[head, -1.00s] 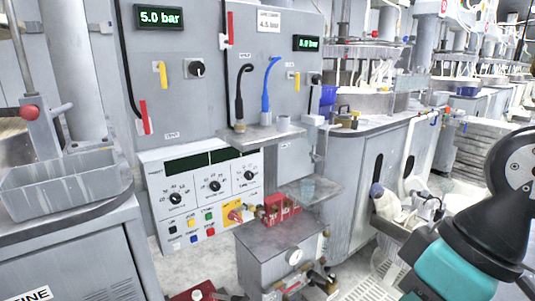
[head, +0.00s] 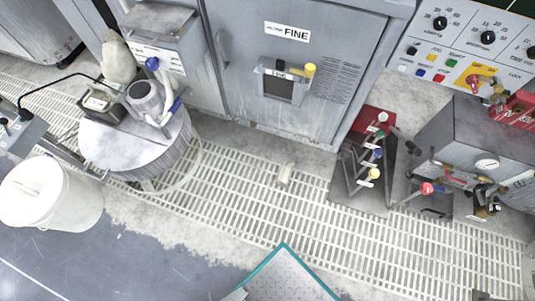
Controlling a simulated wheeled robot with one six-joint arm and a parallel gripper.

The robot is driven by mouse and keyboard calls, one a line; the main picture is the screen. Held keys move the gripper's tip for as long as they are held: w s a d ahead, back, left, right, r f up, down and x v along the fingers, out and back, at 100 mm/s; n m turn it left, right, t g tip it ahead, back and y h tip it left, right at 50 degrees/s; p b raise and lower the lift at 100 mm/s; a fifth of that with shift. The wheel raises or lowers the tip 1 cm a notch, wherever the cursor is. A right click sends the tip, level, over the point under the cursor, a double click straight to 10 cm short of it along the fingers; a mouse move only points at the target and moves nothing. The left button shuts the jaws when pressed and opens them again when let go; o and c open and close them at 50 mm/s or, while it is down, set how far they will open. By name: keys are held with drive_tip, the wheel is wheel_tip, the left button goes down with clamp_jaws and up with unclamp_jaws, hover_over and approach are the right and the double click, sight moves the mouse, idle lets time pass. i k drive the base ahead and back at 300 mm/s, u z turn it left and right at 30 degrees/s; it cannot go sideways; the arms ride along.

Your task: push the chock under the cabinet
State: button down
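A small pale beige block, which looks like the chock (head: 285,175), lies on the floor grating in the head view. It is in front of the grey cabinet (head: 230,90) marked FINE, apart from the cabinet's bottom edge with a strip of floor between them. The cabinet's door is closed. The gap beneath the cabinet is too dark and small to judge. My gripper is not in view.
A lever stand (head: 358,170) with coloured knobs is right of the block. A round grey drum (head: 140,145) with items on top and a white lidded bucket (head: 50,195) are at left. The grating around the block is clear. My teal-edged base shows at the bottom.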

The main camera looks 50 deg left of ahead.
sight(283, 176)
drive_tip(key=u, duration=1.35)
drive_tip(key=k, duration=1.25)
drive_tip(key=u, duration=0.95)
drive_tip(key=i, duration=1.6)
drive_tip(key=z, duration=0.65)
